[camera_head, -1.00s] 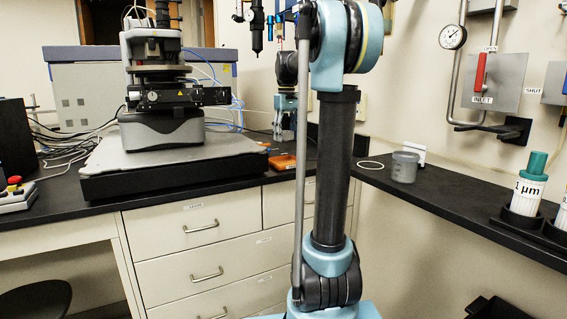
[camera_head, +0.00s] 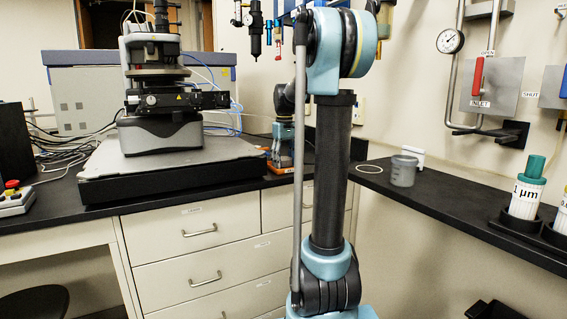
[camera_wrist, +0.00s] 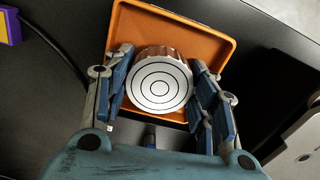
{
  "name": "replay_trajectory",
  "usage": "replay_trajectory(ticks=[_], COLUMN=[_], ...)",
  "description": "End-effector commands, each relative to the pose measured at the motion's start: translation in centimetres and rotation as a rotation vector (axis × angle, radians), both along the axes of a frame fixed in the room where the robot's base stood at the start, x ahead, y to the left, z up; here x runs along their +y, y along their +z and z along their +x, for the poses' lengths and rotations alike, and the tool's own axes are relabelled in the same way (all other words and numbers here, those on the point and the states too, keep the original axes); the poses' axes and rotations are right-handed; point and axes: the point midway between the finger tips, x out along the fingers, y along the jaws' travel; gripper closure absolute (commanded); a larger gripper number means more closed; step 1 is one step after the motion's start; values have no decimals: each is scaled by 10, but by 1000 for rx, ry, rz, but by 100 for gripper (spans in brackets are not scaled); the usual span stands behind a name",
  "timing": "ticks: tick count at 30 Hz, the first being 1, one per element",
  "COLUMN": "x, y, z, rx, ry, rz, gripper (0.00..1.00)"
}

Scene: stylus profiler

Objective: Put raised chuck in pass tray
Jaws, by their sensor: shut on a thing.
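The chuck (camera_wrist: 160,88) is a silver round block with concentric dark rings on its face. In the wrist view it sits between the fingers of my gripper (camera_wrist: 165,80), which is shut on it. The orange tray (camera_wrist: 135,22) lies around and beneath the chuck in that view, and the chuck is within its rim. I cannot tell whether the chuck touches the tray floor. In the head view my gripper (camera_head: 282,158) is low over the counter, right of the profiler, where it mostly hides the tray; the chuck cannot be made out there.
The stylus profiler (camera_head: 160,120) stands on a thick slab (camera_head: 150,190) left of my gripper. A clear cup (camera_head: 403,171) and a pale ring (camera_head: 370,169) lie on the right counter. A purple-and-yellow object (camera_wrist: 9,27) and a black cable show in the wrist view.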

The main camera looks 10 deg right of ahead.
Motion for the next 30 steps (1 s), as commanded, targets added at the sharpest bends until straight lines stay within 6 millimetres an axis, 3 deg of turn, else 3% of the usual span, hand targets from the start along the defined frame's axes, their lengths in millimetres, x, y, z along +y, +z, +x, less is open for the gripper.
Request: replay_trajectory(ticks=[3,4,5,19,30], x=[0,0,0,-1,-2], y=[-1,-1,-1,7,71], z=[0,0,0,0,0], rx=[0,0,0,0,0], ry=[0,0,0,-2,-2], rz=[0,0,0,0,0], gripper=[81,44,40,40,40])
